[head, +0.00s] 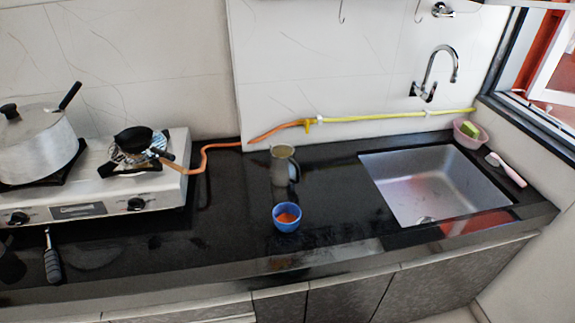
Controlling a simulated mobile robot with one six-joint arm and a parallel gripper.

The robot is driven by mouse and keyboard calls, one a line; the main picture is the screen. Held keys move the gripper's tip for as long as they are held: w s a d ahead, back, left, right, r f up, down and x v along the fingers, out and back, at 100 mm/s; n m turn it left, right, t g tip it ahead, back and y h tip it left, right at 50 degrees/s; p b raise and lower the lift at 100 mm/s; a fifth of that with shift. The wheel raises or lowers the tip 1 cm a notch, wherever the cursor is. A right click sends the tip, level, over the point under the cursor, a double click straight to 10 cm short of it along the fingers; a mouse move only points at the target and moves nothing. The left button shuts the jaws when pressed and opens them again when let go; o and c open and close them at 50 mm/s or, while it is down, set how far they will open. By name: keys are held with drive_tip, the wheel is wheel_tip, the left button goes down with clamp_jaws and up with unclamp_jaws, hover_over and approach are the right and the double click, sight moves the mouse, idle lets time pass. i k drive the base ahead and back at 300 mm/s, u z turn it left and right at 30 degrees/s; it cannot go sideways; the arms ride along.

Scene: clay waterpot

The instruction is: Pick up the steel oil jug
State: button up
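A steel jug (280,168), grey and cylindrical with a dark handle on its right side, stands upright on the black counter. It is behind a small blue bowl and left of the sink. Its contents cannot be made out. My gripper is not in the head view.
The blue bowl (287,218) with orange contents stands just in front of the jug. A gas stove (165,195) with a large pot (35,140) and a small black pan (133,139) is at left. The sink (435,185) is at right. An orange hose (210,146) runs behind.

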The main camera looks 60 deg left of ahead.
sight(283, 165)
drive_tip(key=u, duration=0.25)
drive_tip(key=i, duration=0.15)
drive_tip(key=u, duration=4.8)
drive_tip(key=i, duration=0.15)
drive_tip(key=z, duration=3.6)
drive_tip(key=k, duration=0.2)
drive_tip(key=u, duration=2.5)
drive_tip(key=k, duration=0.25)
drive_tip(key=u, duration=0.25)
